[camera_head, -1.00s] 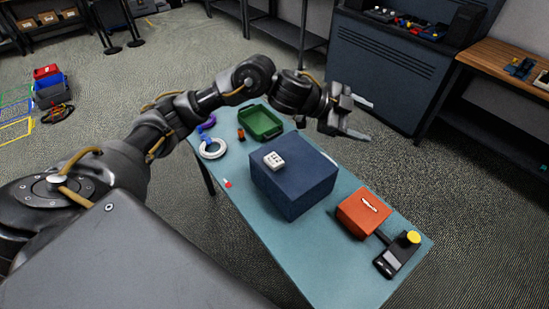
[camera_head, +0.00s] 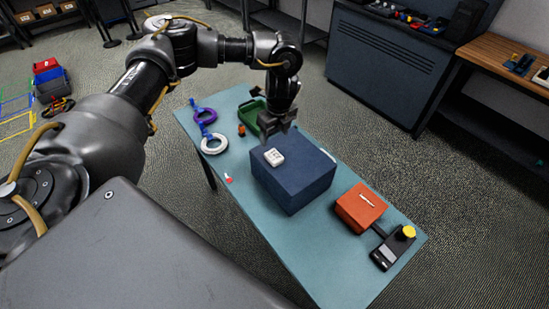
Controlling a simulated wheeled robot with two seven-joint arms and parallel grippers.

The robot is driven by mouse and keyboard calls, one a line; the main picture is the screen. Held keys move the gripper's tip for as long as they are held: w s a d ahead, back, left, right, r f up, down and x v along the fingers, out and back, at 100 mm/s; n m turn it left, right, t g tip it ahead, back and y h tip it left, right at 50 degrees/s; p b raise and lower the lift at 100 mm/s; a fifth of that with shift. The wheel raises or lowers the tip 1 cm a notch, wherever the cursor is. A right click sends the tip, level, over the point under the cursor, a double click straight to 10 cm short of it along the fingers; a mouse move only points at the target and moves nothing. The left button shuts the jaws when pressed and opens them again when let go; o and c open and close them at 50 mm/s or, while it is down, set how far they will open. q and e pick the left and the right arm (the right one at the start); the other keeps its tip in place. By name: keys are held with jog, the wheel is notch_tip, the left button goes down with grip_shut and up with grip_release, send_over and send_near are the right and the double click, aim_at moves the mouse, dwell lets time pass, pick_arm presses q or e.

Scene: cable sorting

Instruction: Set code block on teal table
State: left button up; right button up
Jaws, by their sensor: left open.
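The code block (camera_head: 274,157) is a small white block with dark marks on its top. It lies on top of a dark blue box (camera_head: 300,180), near the box's far left corner. The box stands on the teal table (camera_head: 290,250). My left gripper (camera_head: 277,132) points down just above and behind the code block, open and empty. Its fingers are small and dark in this view, and the exact gap to the block is hard to tell. My right gripper is not in view.
On the table are an orange box (camera_head: 361,208), a black device with a yellow knob (camera_head: 393,248), a green tray (camera_head: 250,115) partly behind my arm, a white ring (camera_head: 214,144) and a purple ring (camera_head: 204,115). The table's near middle is clear.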

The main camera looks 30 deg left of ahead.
pick_arm(q)
send_over(274, 155)
jog(key=f, duration=0.5)
jog(key=shift+s+d, duration=0.1)
jog(key=shift+s, duration=0.1)
jog(key=shift+d+f, duration=0.15)
jog(key=shift+f, duration=0.15)
notch_tip(274, 155, down, 4)
jog(key=shift+r, duration=0.15)
jog(key=shift+w+f, duration=0.1)
jog(key=shift+f, duration=0.4)
jog(key=shift+c, duration=0.6)
jog(key=c, duration=1)
jog(key=shift+c, duration=0.2)
jog(key=shift+r, duration=0.2)
